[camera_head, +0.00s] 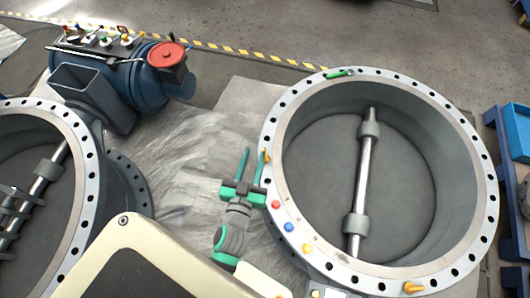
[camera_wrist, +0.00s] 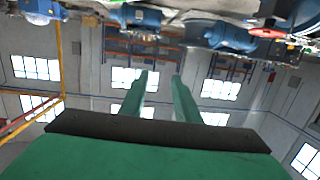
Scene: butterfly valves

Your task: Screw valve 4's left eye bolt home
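A large grey valve ring (camera_head: 482,190) lies open side up on the right in the head view. No valve number is readable. An orange eye bolt (camera_head: 267,156) stands on its left rim, and another orange bolt (camera_head: 412,287) is on its lower right rim. My green gripper (camera_head: 253,154) is beside the left rim with its two fingers pointing up the picture. The right finger overlaps or nearly reaches the left bolt; whether they touch cannot be told. In the wrist view my gripper (camera_wrist: 160,80) has its fingers apart with nothing between them. How deep the bolt sits is not clear.
A green item (camera_head: 337,74) lies on the top rim. Another valve (camera_head: 80,165) and a blue actuator with a red handwheel (camera_head: 166,55) are left.

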